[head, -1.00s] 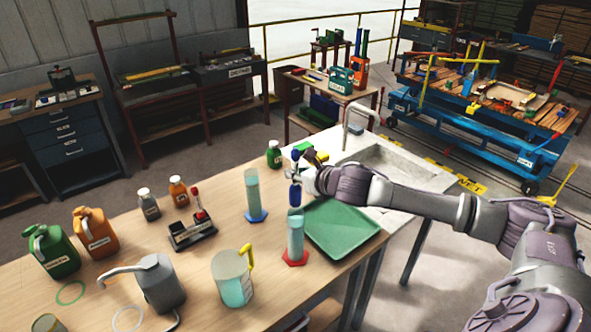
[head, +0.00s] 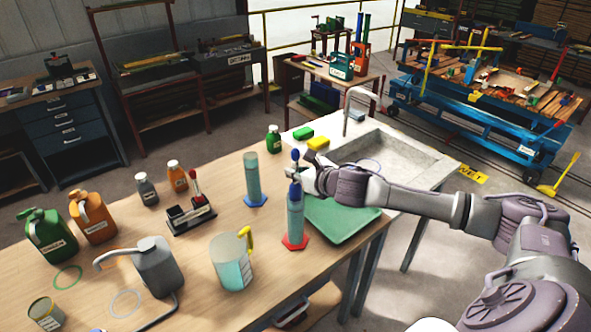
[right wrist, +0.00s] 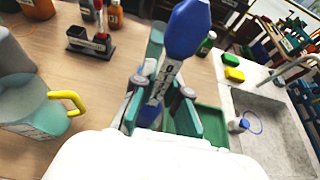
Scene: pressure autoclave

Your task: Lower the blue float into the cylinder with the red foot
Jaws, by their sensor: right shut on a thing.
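The blue float (head: 295,156), with a blue bulb on top and a pale lettered label, is upright in my right gripper (head: 305,177). In the right wrist view, the fingers (right wrist: 160,97) are shut on the float (right wrist: 188,28) around its label. The clear cylinder (head: 296,222) stands on its red foot (head: 295,242) on the wooden table. The float's lower blue end lines up with the cylinder's mouth and appears to be just inside it; the exact depth is hard to tell. My left gripper is out of view.
A second cylinder (head: 252,175) with a blue foot stands behind left. A jug (head: 230,262) with a yellow handle is at front left. A green tray (head: 345,222) lies right of the red foot, near the sink (head: 395,155). A black stand (head: 190,218) is further left.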

